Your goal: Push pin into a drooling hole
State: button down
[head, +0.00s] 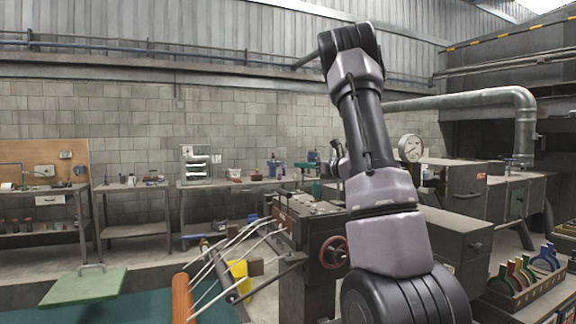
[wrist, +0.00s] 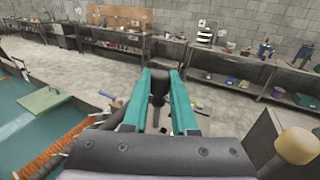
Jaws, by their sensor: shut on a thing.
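My gripper (wrist: 161,76) shows in the wrist view with two teal fingers pointing away from the camera. They are shut on a dark pin-like piece (wrist: 158,88) with a wider top, which stands between them; its lower end is hard to make out. The gripper is held up over the workshop, with floor and benches behind it. In the head view my arm rises at the right of centre, and I cannot clearly pick out the gripper there. I cannot make out a drooling hole in either view.
An orange roller (head: 181,299) with pale curved rods beside it is at lower left. A green plate (head: 85,287) lies over teal water or flooring. A machine with a red handwheel (head: 333,252) stands near my arm. A beige knob (wrist: 297,145) is close at lower right.

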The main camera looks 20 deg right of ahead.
aim_at(303, 182)
jog(key=shift+w+a+f, duration=0.2)
jog(key=shift+w+a, duration=0.05)
jog(key=shift+w, duration=0.15)
jog(key=shift+f, duration=2.9)
jog(key=shift+s+d, duration=0.15)
jog(key=shift+s, duration=0.1)
